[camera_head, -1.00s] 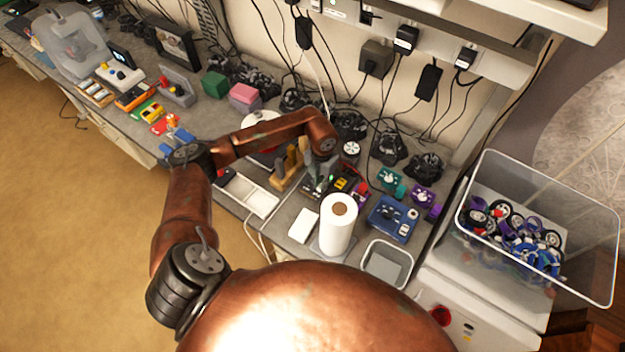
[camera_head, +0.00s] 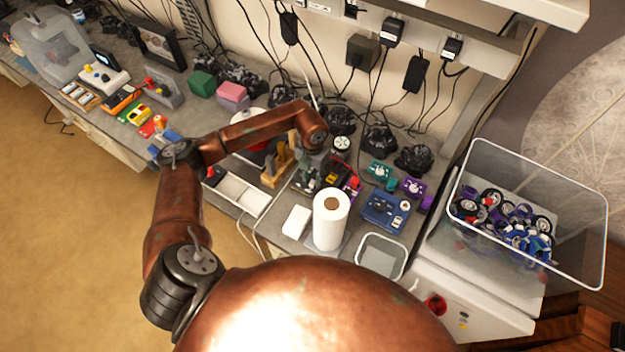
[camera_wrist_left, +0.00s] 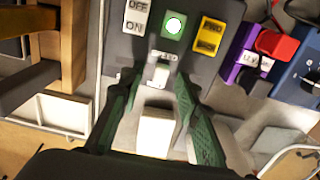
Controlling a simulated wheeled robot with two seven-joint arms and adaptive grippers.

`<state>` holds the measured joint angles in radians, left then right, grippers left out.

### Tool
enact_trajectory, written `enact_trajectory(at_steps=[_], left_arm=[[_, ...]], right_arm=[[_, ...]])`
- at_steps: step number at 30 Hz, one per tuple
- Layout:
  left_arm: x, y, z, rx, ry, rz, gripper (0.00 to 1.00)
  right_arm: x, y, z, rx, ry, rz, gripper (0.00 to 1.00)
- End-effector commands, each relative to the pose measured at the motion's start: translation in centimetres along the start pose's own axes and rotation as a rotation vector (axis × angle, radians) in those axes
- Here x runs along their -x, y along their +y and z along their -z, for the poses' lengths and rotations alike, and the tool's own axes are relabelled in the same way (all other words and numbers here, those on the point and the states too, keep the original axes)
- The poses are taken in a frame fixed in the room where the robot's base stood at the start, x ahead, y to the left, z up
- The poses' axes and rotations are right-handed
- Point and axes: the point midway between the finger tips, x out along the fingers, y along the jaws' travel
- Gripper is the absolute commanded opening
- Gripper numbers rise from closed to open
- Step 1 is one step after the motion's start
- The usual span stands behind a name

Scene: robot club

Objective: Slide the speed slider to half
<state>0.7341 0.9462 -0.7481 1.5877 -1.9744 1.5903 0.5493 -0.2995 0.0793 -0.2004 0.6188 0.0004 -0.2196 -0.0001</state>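A dark control box (camera_head: 307,183) stands on the bench, partly hidden by my left arm. In the left wrist view the box (camera_wrist_left: 205,70) carries a white OFF/ON plate (camera_wrist_left: 136,15), a lit green button (camera_wrist_left: 173,25) and a yellow switch (camera_wrist_left: 209,37). In the head view the gripper (camera_head: 314,166) is over the box. My right gripper is out of view.
A white paper roll (camera_head: 330,222) and a white block (camera_head: 296,221) stand in front of the box. A blue device (camera_head: 385,211) is to the right. A wooden stand (camera_head: 276,168) is close on the left. A clear bin (camera_head: 595,250) of wheels is at far right.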

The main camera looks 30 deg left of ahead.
Motion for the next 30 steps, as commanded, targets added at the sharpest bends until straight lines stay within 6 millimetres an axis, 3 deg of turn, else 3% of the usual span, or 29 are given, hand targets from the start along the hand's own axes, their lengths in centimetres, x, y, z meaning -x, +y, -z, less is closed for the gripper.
enact_trajectory(at_steps=[9,15,21,30], left_arm=[[6.6,0.0,-0.1,-0.001,-0.004,0.000,0.30],[9.6,0.0,-0.1,-0.001,-0.002,0.000,0.30],[10.7,0.0,0.0,0.000,-0.001,0.001,0.30],[10.7,0.0,0.0,0.000,-0.001,0.001,0.30]], right_arm=[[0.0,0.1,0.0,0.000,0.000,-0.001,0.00],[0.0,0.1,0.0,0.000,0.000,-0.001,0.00],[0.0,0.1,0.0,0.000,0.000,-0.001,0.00],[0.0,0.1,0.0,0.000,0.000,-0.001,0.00]])
